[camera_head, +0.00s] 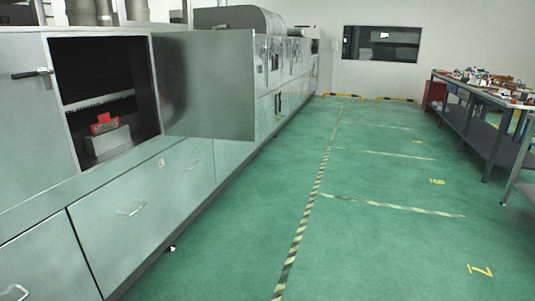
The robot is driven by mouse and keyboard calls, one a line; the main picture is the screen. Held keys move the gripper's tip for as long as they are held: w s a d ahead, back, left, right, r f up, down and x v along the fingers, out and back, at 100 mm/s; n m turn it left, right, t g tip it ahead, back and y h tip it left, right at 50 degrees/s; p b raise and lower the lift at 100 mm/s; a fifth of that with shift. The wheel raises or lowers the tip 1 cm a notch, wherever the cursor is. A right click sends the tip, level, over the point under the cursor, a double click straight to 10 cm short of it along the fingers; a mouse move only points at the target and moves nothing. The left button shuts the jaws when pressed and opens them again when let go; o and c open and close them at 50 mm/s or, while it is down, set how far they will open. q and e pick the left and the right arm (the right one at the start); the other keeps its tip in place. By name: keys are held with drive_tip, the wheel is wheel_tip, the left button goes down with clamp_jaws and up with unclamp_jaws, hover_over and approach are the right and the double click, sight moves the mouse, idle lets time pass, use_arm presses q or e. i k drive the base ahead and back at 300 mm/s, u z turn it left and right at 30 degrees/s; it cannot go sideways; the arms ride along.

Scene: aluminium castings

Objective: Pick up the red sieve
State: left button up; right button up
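A small red object, which looks like the red sieve (104,123), sits inside the open compartment of the grey cabinet at the left. It rests on or against a grey block (108,141) near the compartment's lower opening. Its exact shape is too small to tell. Neither of my grippers shows in the head view.
The cabinet door (210,85) stands open, jutting out to the right of the compartment. The green floor (375,190) with striped tape lines is clear. A workbench (480,100) with many small items stands along the right. Striped low barriers (343,97) lie at the far end.

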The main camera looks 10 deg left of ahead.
sight(105, 123)
drive_tip(key=u, duration=0.3)
drive_tip(key=i, duration=2.4)
drive_tip(key=u, duration=0.75)
